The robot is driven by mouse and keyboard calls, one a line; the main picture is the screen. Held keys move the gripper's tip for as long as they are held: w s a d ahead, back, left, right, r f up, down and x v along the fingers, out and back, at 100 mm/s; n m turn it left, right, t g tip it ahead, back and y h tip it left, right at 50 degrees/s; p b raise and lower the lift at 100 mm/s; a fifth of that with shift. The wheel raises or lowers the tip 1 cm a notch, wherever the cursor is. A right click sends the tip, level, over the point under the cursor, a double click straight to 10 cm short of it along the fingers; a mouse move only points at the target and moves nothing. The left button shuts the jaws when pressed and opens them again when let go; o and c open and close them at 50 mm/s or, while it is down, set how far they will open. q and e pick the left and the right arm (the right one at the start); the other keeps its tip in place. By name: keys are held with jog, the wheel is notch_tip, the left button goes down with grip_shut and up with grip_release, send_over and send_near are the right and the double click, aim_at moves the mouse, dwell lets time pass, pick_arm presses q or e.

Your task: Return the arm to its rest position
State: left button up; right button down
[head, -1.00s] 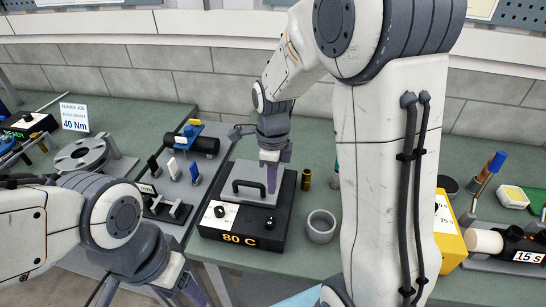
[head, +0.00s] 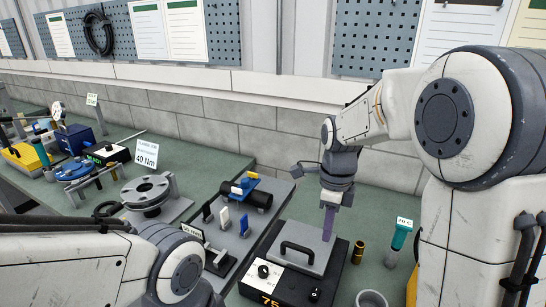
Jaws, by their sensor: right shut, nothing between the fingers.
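My right arm comes in from the right and bends down toward the bench. Its gripper (head: 328,224) has purple fingers, points down and is shut and empty. It shows in front of the back right part of the grey plate with a black handle (head: 298,252) on the black heater box (head: 283,284). I cannot tell whether the fingertips touch the plate. My left arm crosses the lower left, with its elbow near the bottom edge. Its gripper is out of the picture.
A brass cylinder (head: 358,252), a grey cup (head: 371,299) and a teal-handled tool (head: 399,240) stand right of the heater. A grey fixture board (head: 237,236) and a flange (head: 148,190) with a "40 Nm" card (head: 146,153) are to the left. The wall (head: 230,137) is behind.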

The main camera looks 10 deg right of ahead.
jog(key=s+a+f+n, duration=0.1)
jog(key=s+a+n, duration=0.6)
jog(key=n, duration=0.8)
jog(key=s+a+n, duration=0.8)
jog(key=s+n, duration=0.6)
jog(key=n, duration=0.2)
jog(key=shift+f+n+t+y, duration=0.3)
jog(key=shift+f, duration=0.05)
